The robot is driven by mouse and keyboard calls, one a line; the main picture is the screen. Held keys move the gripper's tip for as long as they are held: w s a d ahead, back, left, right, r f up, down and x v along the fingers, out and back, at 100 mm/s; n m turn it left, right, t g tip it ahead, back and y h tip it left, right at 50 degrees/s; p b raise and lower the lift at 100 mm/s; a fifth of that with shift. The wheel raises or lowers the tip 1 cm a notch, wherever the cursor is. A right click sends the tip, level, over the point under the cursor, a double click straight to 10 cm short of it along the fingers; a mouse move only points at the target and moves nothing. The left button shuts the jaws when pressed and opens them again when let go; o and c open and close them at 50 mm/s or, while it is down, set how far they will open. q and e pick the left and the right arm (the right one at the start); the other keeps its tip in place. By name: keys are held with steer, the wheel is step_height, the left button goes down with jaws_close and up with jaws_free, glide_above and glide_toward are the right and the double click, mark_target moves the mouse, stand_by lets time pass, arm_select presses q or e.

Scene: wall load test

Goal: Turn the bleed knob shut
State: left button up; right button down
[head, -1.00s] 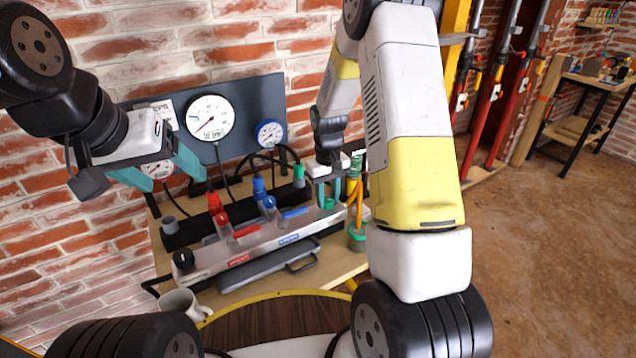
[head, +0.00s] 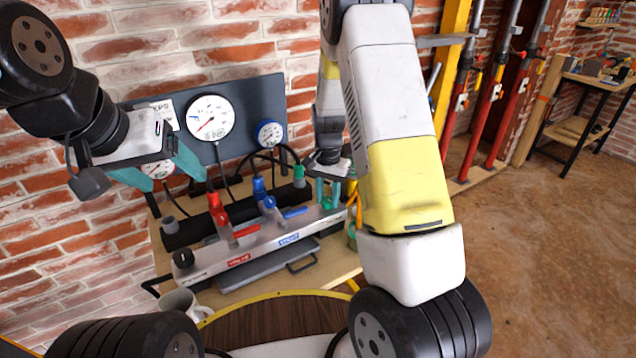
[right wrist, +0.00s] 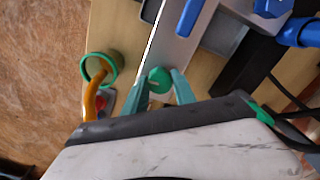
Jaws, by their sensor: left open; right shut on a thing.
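The green bleed knob (right wrist: 158,80) sits at the right end of the pale metal manifold (head: 205,262), and has a light mark on its top. In the right wrist view it lies between the two teal fingers of my right gripper (right wrist: 160,76). My right gripper also shows in the head view (head: 327,192), at the manifold's right end and shut on the knob, which is mostly hidden there. My left gripper (head: 168,172) is open and empty, left of the manifold, in front of the gauge board.
A large gauge (head: 210,118) and a smaller one (head: 270,133) hang on a dark board. Red (head: 218,210) and blue (head: 262,190) fittings with levers stand along the manifold. A green-rimmed cup (right wrist: 101,67) stands beside the knob. A white mug (head: 180,301) is at front left.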

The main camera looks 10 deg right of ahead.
mark_target(327, 199)
steer(key=shift+m, duration=0.7)
steer(key=c, duration=1)
jaws_free()
steer(key=shift+r, duration=0.15)
step_height(327, 199, up, 7)
steer(key=shift+w+r, duration=0.1)
steer(key=shift+r, duration=0.2)
